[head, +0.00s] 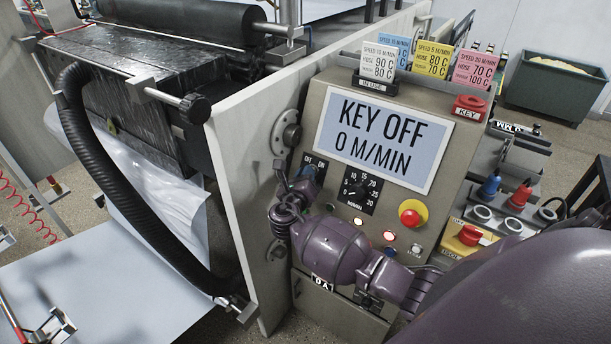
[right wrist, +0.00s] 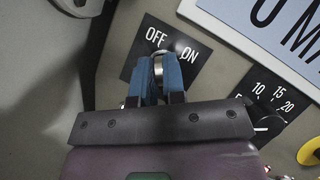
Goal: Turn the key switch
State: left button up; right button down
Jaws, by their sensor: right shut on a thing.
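The key switch sits on the grey control panel (head: 318,250), on a black plate (right wrist: 190,42) lettered OFF and ON. In the right wrist view, a silver metal part of the key switch (right wrist: 158,66) shows between the blue fingers. My right gripper (head: 308,176) is at the plate, and in the right wrist view its fingers (right wrist: 160,78) are shut on the key, close together below the lettering. The fingers hide most of the key, so its exact angle cannot be told. The panel screen (head: 378,138) reads KEY OFF, 0 M/MIN. My left gripper is not in view.
Right of the key are a speed dial (head: 358,192), a red button on yellow (head: 413,213) and lit buttons. Colored cards (head: 432,59) stand on the panel top, beside a red KEY holder (head: 469,108). A black hose (head: 135,190) hangs at left.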

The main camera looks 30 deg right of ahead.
jog(key=shift+w+a+f+m+g+h+b, duration=0.1)
jog(key=shift+m+g+h+b, duration=0.95)
jog(key=shift+m, duration=2.4)
jog(key=shift+w+r+m+g+h+b, duration=0.1)
jog(key=shift+m+g+h+b, duration=0.2)
jog(key=shift+m+g+b, duration=1.75)
jog(key=shift+a+f+m+g+h+b, duration=0.15)
jog(key=shift+m+g+h, duration=0.5)
jog(key=shift+m+g, duration=2.85)
jog(key=m+t, duration=0.2)
jog(key=m, duration=0.1)
jog(key=shift+d+t, duration=0.1)
jog(key=shift+t, duration=0.2)
jog(key=c, duration=1.2)
grip_release()
notch_tip(320, 180, up, 20)
jog(key=p, duration=0.1)
jog(key=shift+p, duration=0.4)
